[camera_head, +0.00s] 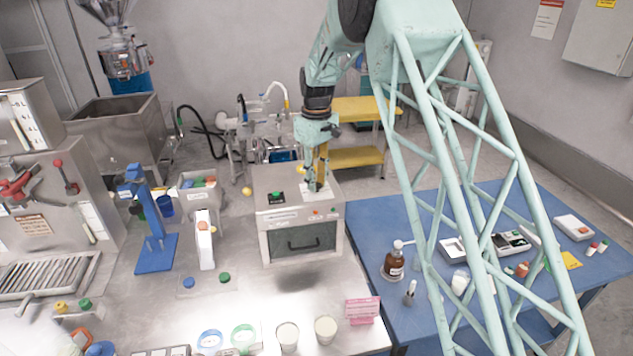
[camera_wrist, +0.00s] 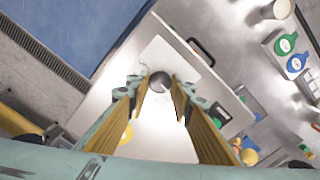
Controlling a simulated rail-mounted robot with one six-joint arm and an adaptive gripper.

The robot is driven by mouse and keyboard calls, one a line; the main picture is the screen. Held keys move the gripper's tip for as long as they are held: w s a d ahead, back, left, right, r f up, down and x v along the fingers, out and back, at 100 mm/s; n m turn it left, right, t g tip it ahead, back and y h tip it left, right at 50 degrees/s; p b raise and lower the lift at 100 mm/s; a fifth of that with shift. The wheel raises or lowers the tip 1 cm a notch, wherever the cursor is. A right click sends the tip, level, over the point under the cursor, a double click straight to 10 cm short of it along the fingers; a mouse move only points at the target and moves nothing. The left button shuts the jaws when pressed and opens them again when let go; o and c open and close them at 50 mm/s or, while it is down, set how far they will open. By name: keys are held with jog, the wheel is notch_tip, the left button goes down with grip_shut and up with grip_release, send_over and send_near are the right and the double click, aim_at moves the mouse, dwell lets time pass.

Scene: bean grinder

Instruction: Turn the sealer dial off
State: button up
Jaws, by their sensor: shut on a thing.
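A grey metal box (camera_head: 268,214) with a dark front panel and handle stands on the steel bench, and I take it to be the sealer. A pale square plate (camera_head: 334,194) lies on its top right; the plate fills the middle of the wrist view (camera_wrist: 163,50). A round grey dial (camera_wrist: 160,81) sits on the plate. My gripper (camera_head: 318,187) points down over the plate. In the wrist view my gripper (camera_wrist: 160,87) has its yellow fingers shut on the dial, one on each side.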

jog(key=shift+n, duration=0.5)
jog(key=o, duration=0.9)
jog(key=shift+r, duration=0.15)
notch_tip(320, 180, up, 12)
jog(key=shift+f, duration=0.15)
dwell(0.4)
dwell(0.4)
